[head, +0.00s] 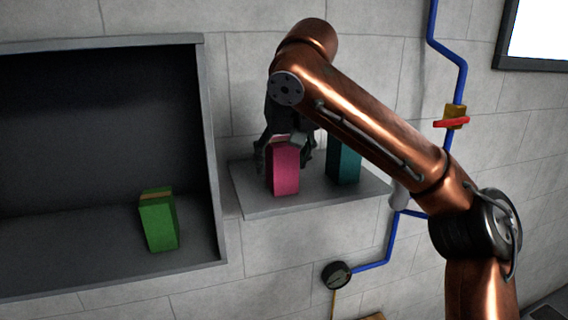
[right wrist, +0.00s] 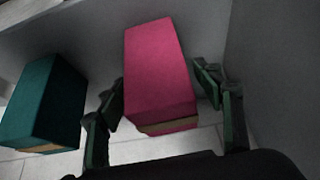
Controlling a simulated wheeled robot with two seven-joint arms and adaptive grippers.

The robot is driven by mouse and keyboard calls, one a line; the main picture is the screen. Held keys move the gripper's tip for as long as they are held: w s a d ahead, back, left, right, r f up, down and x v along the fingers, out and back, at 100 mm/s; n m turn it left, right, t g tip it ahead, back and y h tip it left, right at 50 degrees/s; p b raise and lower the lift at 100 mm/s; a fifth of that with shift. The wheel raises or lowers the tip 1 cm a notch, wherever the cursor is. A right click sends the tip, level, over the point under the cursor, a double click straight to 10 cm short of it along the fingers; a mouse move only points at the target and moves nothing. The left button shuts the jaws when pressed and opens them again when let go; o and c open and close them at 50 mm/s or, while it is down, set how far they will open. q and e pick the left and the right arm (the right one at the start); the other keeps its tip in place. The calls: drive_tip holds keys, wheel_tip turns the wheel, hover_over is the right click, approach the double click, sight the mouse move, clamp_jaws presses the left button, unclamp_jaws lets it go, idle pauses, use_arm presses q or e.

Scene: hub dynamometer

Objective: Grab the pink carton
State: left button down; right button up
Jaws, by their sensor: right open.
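The pink carton (head: 284,172) stands upright on a small grey wall shelf (head: 262,207) in the head view. My right gripper (head: 287,150) is at the carton's upper part, coming from above and behind it. In the right wrist view the pink carton (right wrist: 158,70) lies between the two open fingers of my right gripper (right wrist: 160,98), one on each side. A small gap shows on the right side; whether the left finger touches cannot be told. My left gripper is in neither view.
A teal carton (head: 344,165) stands right of the pink one on the same shelf; it also shows in the right wrist view (right wrist: 45,105). A green carton (head: 159,222) stands in a dark recess at left. Blue pipes with a red-handled valve (head: 453,122) and a gauge (head: 336,274) are on the wall.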

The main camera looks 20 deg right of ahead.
drive_tip(key=shift+s+a, duration=0.1)
drive_tip(key=shift+a, duration=0.05)
drive_tip(key=c, duration=1.3)
drive_tip(key=shift+r, duration=0.1)
drive_tip(key=shift+c, duration=0.2)
